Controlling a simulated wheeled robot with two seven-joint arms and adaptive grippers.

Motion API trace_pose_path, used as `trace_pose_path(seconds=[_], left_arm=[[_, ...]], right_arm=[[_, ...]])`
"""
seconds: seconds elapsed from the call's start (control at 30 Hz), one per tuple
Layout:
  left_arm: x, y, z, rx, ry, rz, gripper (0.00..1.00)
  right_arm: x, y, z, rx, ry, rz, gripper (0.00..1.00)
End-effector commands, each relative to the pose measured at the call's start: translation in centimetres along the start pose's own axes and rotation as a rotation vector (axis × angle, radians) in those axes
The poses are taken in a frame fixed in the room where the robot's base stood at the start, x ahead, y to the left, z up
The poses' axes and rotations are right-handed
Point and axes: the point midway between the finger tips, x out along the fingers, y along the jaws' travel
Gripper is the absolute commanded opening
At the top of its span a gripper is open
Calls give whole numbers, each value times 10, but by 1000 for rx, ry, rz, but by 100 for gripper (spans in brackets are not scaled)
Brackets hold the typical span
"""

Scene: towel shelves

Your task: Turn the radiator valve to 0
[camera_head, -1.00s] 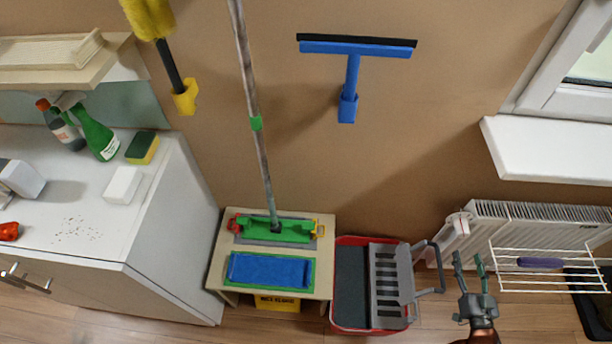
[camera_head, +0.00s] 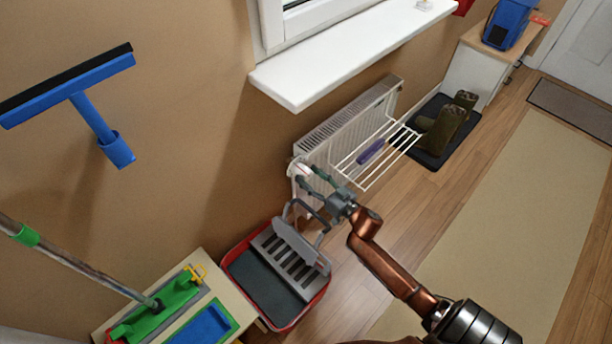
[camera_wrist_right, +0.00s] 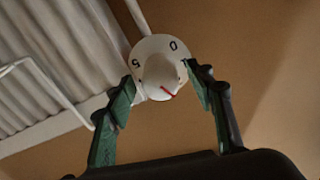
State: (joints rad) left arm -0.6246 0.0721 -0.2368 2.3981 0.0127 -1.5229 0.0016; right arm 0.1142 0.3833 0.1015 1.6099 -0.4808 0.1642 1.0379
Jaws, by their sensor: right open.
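The radiator valve (camera_head: 298,166) is a white round knob at the near left end of the white radiator (camera_head: 345,128). In the right wrist view its white dial (camera_wrist_right: 150,48) shows a 0 at the upper right and a 5 at the left. The red mark on the knob (camera_wrist_right: 160,72) points to the lower right, away from both digits. Other digits are hidden or unclear. My right gripper (camera_head: 310,178) is open, with its green fingertips on either side of the knob in the wrist view (camera_wrist_right: 160,80). Whether they touch it is unclear. My left gripper is not in view.
A white wire rack (camera_head: 398,134) with a purple item (camera_head: 370,152) hangs on the radiator's front. A red bucket (camera_head: 232,255) with a grey wringer stands just below my right gripper. The window sill (camera_head: 345,55) juts out above.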

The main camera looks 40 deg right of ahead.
Motion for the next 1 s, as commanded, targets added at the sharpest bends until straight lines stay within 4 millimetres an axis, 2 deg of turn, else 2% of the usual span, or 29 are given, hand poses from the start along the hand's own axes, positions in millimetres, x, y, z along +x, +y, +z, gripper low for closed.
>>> trace_pose_path(seconds=[0.17,0.43,1.0], left_arm=[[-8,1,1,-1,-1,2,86],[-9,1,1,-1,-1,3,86],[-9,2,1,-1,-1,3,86]], right_arm=[[6,0,0,0,0,1,49],[6,0,0,0,0,1,48],[6,0,0,0,0,1,8]])
